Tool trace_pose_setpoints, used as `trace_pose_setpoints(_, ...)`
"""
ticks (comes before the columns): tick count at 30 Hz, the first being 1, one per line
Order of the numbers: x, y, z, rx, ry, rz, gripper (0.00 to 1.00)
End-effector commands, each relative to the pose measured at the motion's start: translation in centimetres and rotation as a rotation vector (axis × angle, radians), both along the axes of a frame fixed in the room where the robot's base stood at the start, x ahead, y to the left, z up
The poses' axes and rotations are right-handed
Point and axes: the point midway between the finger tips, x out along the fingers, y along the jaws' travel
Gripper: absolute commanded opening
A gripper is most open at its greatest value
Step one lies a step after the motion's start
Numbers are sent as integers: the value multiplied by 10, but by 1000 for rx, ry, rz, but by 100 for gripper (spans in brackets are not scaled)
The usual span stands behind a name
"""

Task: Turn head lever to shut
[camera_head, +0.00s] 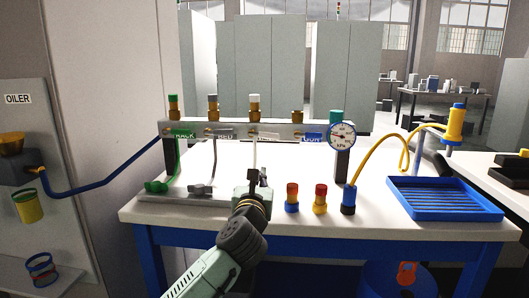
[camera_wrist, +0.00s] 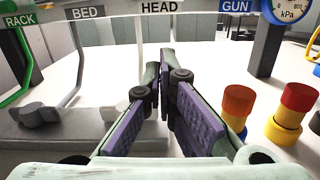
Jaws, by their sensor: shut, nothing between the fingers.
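The grey rail in the head view carries labels for RACK, BED, HEAD (camera_head: 266,136) and GUN. A white line (camera_head: 254,155) runs down below the HEAD label towards the base block (camera_head: 150,195). My gripper (camera_head: 257,178) is in front of that line, hiding most of the head lever. In the wrist view my gripper (camera_wrist: 160,75) is shut and empty, its purple pads angled forward. A pale piece (camera_wrist: 109,111), apparently part of the head lever, shows just left of the fingers; I cannot tell whether they touch it or how it is turned.
The green rack lever (camera_head: 156,186) and grey bed lever (camera_head: 200,188) are left of my gripper. Red-and-orange-topped fittings (camera_head: 320,198) (camera_head: 292,197) and a blue-based hose end (camera_head: 348,200) stand right. A blue tray (camera_head: 398,211) lies farther right. A gauge (camera_head: 342,136) is on the rail.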

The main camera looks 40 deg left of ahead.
Motion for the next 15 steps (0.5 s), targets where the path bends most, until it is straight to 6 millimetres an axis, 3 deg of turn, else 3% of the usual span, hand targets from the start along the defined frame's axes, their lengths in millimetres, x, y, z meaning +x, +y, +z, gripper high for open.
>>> trace_pose_setpoints(5,7,9,-5,33,39,11,0)
trace_pose_setpoints(15,65,43,0,29,36,10,0)
